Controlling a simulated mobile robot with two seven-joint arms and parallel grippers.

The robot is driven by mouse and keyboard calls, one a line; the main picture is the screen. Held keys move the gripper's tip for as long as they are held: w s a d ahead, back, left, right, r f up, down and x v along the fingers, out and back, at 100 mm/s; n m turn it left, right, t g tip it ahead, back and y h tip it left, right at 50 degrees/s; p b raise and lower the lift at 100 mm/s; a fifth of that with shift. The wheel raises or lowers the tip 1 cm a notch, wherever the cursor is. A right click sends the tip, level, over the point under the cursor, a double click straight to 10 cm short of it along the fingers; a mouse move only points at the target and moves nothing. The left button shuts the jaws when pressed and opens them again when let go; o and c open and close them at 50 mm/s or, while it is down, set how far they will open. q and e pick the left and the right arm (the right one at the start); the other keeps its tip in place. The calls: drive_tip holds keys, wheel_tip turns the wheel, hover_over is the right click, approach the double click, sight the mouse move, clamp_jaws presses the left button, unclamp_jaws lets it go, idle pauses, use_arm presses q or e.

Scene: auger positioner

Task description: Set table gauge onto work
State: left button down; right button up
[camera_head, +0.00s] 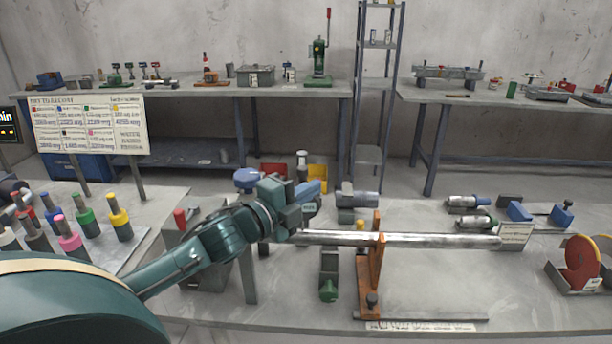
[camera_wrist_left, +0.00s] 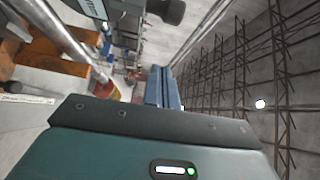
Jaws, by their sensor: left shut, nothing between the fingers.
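My left gripper (camera_head: 314,188) is shut with its blue fingers together and nothing between them; they also show in the left wrist view (camera_wrist_left: 164,88). It is in the air at the left end of a long steel bar (camera_head: 440,240), partly hiding what lies behind. An orange upright (camera_head: 376,262) stands by the bar, near its middle, on a grey base plate (camera_head: 430,290) with a label strip at its front. The orange part also shows at the left of the left wrist view (camera_wrist_left: 45,68). I cannot tell which piece is the table gauge. My right gripper is not in view.
A green-ended tool (camera_head: 329,280) lies left of the orange upright. Cylinders (camera_head: 468,202), blue blocks (camera_head: 562,214) and a red disc (camera_head: 580,262) sit at the right. Colour-capped bottles (camera_head: 84,215) stand on the left table. Back benches hold other tools.

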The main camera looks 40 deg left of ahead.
sight(305, 173)
use_arm(q)
drive_tip(key=w+a+p, duration=0.1)
drive_tip(key=w+a, duration=0.2)
drive_tip(key=shift+w+a+f+p, duration=0.1)
drive_tip(key=shift+w+p, duration=0.2)
drive_tip(key=shift+p, duration=0.1)
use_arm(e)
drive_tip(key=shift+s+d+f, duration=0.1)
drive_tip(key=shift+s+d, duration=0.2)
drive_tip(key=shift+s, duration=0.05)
use_arm(q)
drive_tip(key=shift+s+a+p, duration=0.3)
drive_tip(key=shift+s+a, duration=0.35)
drive_tip(key=shift+a, duration=0.3)
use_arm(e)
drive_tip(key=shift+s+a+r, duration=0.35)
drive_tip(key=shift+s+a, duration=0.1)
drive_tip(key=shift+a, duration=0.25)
use_arm(q)
drive_tip(key=shift+d, duration=0.1)
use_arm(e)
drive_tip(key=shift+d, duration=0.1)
